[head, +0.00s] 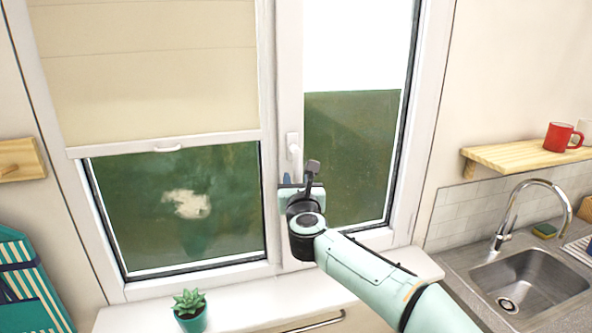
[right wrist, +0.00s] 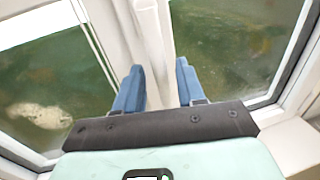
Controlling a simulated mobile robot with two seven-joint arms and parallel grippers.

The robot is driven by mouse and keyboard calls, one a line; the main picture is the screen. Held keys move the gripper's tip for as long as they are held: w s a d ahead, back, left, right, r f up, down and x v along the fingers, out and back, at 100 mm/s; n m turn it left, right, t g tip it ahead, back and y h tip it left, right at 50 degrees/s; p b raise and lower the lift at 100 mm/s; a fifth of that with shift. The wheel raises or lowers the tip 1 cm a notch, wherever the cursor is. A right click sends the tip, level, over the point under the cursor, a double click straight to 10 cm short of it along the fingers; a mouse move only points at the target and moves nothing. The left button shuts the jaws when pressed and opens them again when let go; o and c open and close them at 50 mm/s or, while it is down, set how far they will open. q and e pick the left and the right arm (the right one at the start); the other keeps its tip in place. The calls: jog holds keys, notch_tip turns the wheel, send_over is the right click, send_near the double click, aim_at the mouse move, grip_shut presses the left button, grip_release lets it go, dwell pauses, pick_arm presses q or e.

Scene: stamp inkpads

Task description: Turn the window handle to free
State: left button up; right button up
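The white window handle (head: 293,150) is on the upright frame between the two panes, and its lever appears to point down. My right gripper (head: 298,180) is at the lower end of the handle and hides part of it. In the right wrist view the gripper (right wrist: 158,85) has its two blue fingers apart. A white upright piece, which looks like the handle (right wrist: 150,30), shows beyond and between the fingertips. I cannot tell whether either finger touches it. My left gripper is not in view.
A beige blind (head: 150,60) covers the upper left pane. A potted succulent (head: 189,310) stands on the white sill (head: 255,303) below. At the right are a sink (head: 520,285) with a tap and a wooden shelf (head: 520,155) with a red mug (head: 560,137).

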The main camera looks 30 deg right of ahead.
jog(key=shift+p+x, duration=0.35)
jog(key=shift+x, duration=0.95)
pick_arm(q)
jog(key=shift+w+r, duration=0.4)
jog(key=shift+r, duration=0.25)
pick_arm(e)
jog(key=shift+s, duration=0.1)
grip_shut()
